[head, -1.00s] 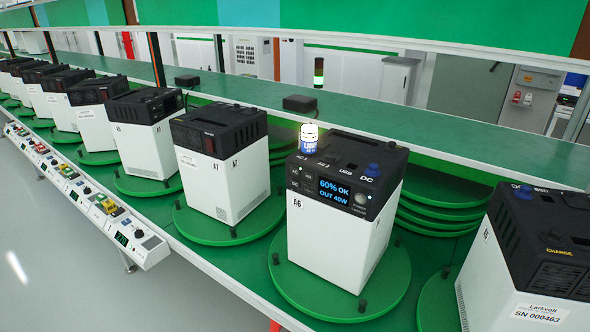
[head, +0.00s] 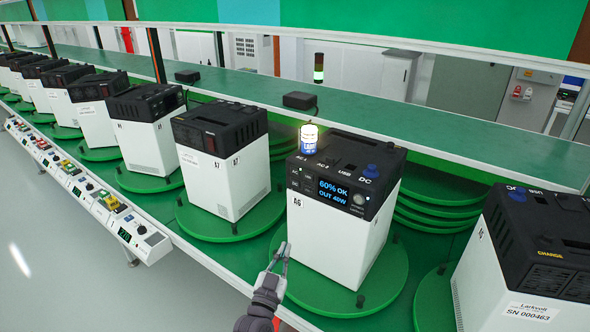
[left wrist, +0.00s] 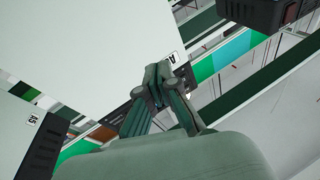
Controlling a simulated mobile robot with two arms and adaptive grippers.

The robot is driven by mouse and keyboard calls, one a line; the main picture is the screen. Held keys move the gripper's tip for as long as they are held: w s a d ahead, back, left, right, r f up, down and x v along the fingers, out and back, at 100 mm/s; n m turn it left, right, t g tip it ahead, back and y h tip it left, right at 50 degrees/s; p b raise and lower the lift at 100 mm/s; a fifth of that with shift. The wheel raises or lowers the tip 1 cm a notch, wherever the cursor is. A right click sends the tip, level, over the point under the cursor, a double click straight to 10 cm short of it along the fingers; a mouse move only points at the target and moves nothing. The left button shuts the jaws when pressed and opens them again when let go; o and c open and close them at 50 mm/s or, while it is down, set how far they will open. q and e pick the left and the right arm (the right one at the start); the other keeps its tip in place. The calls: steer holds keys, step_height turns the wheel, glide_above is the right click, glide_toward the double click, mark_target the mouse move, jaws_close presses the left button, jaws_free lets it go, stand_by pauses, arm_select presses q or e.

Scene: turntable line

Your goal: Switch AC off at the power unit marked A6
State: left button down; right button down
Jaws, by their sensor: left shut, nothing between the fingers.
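The power unit marked A6 (head: 335,235) has a white body and a black top, and stands on a green turntable disc (head: 300,285). Its front display (head: 335,190) reads 60% OK and OUT 40W. Small controls (head: 306,183) sit left of the display, too small to read. A lit lamp (head: 309,138) stands on its top by the AC 1 marking. My left gripper (head: 284,249) is shut and empty, low in front of the unit's white lower left side, below the panel. It also shows in the left wrist view (left wrist: 154,88). The right gripper is out of view.
Unit A7 (head: 215,185) stands to the left, with several more units beyond. Another unit (head: 525,265) marked SN 000463 stands at the right. A green shelf (head: 400,125) runs behind, holding black boxes (head: 299,100). A control strip (head: 110,212) lines the left front edge.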

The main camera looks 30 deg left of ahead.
mark_target(296, 171)
arm_select(q)
steer(key=a+r+n+t+y, duration=0.1)
steer(key=a+r+n+y, duration=0.1)
steer(key=r, duration=0.6)
steer(key=s+a+r+n+t+y+p, duration=0.1)
steer(key=r+y, duration=0.3)
steer(key=r, duration=0.5)
steer(key=shift+a+n+y, duration=0.3)
steer(key=shift+a+n, duration=0.25)
steer(key=shift+n, duration=0.25)
steer(key=shift+s, duration=0.1)
steer(key=w+b, duration=0.4)
steer(key=w, duration=0.4)
steer(key=shift+w+d, duration=0.4)
steer(key=shift+w, duration=0.15)
steer(key=shift+w+b, duration=0.3)
